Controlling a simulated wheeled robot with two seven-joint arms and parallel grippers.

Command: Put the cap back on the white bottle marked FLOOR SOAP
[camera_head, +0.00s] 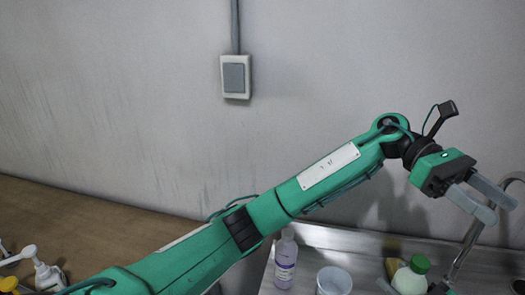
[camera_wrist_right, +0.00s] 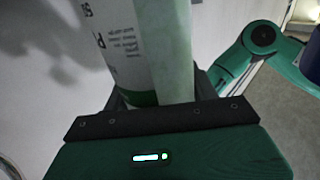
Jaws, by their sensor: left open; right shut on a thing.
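My left gripper (camera_head: 492,205) is open and empty, raised high at the right in the head view. My right gripper (camera_wrist_right: 155,100) is shut on a white bottle (camera_wrist_right: 118,45) with green and dark print and a pale green side. The words on it are cut off, and its top is out of the wrist view. I cannot read FLOOR SOAP anywhere, and I see no loose cap.
A tap (camera_head: 467,245) rises at the right. White pump tops (camera_head: 45,272) show at the lower left by the brown worktop (camera_head: 70,222). A wall stands behind.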

